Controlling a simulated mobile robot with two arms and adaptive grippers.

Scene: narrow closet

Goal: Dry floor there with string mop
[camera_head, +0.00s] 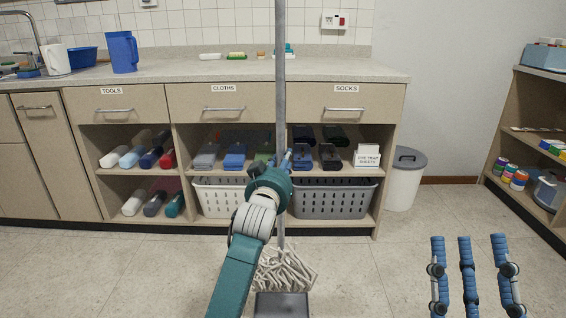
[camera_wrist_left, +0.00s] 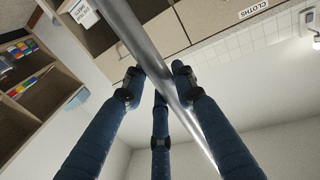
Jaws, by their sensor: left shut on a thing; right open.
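The string mop has a long grey metal handle (camera_head: 280,90), upright in the head view, and an off-white string head (camera_head: 284,268) low over the floor. I cannot tell whether the strings touch the floor. My left gripper (camera_head: 285,161) is shut on the handle, its fingers mostly hidden behind my wrist. The left wrist view shows its blue fingers (camera_wrist_left: 158,82) around the handle (camera_wrist_left: 150,50). My right gripper (camera_head: 468,240) is open and empty at the lower right, fingers spread. The tiled floor (camera_head: 130,265) is pale; no wet patch is clear.
A counter cabinet (camera_head: 223,100) with drawers, shelved bottles and cloths, and two baskets (camera_head: 333,200) stands behind the mop. A white bin (camera_head: 405,180) stands right of it. A shelf unit (camera_head: 520,150) lines the right edge. Floor at left and between bin and shelves is clear.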

